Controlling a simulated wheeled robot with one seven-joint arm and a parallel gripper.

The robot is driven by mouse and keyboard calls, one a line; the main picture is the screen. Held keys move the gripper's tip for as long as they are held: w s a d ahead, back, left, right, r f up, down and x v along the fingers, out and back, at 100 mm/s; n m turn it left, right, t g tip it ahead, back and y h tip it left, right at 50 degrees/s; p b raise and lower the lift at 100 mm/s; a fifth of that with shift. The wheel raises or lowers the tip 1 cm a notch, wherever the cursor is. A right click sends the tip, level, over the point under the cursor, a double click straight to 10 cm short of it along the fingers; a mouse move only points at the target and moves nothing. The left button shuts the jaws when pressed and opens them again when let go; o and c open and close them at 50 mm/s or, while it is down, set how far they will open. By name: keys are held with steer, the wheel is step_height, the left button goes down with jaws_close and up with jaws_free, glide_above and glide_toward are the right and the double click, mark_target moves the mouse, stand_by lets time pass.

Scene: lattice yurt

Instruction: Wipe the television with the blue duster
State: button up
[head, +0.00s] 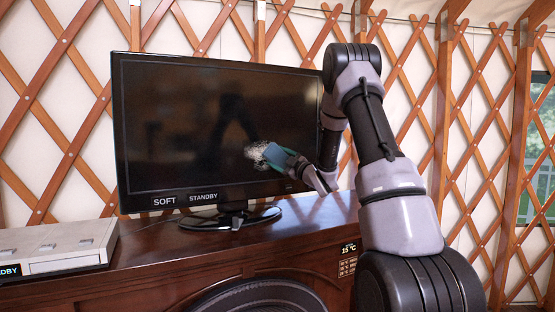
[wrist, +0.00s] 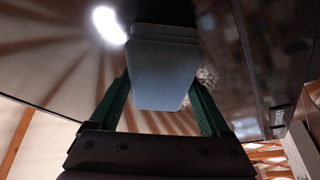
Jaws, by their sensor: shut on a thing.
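The television (head: 190,110) stands on the wooden cabinet, its dark screen facing me and slightly turned. A pale, speckled patch of dust (head: 254,153) lies on the lower right half of the screen. My gripper (head: 287,157) is shut on the blue duster (head: 273,154), right at the patch and covering part of it. In the wrist view the duster (wrist: 163,75) looks grey-blue and sits between my two green fingers, with the dark glossy screen (wrist: 278,40) beside it. I cannot tell whether the duster touches the screen.
The wooden cabinet (head: 190,262) has a bare top right of the television's stand (head: 232,217). A pale grey box (head: 62,247) sits at its left end. A small temperature display (head: 348,249) is on its front. Lattice walls stand behind, with a window (head: 538,150) at right.

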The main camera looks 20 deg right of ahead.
mark_target(242, 153)
steer(key=shift+s+a+r, duration=0.1)
steer(key=shift+s+a, duration=0.05)
steer(key=shift+a, duration=1.15)
steer(key=shift+s+a, duration=0.15)
steer(key=shift+a, duration=1.15)
steer(key=shift+s+a, duration=0.2)
steer(key=shift+a, duration=1)
steer(key=shift+s+a, duration=0.25)
steer(key=shift+a, duration=0.9)
steer(key=shift+s+a, duration=0.2)
steer(key=shift+a, duration=1)
steer(key=shift+d+r, duration=0.15)
steer(key=shift+r, duration=0.35)
steer(key=shift+w+d, duration=0.35)
steer(key=shift+d, duration=1.65)
steer(key=shift+w+d, duration=0.3)
steer(key=shift+d, duration=1.7)
steer(key=shift+w+d, duration=0.35)
steer(key=shift+d, duration=1.65)
steer(key=shift+a, duration=0.15)
steer(key=shift+s+a, duration=0.3)
steer(key=shift+a, duration=1.65)
steer(key=shift+s+a, duration=0.35)
steer(key=shift+a, duration=1.6)
steer(key=shift+s+a, duration=0.3)
steer(key=shift+a, duration=1.65)
steer(key=shift+s, duration=0.1)
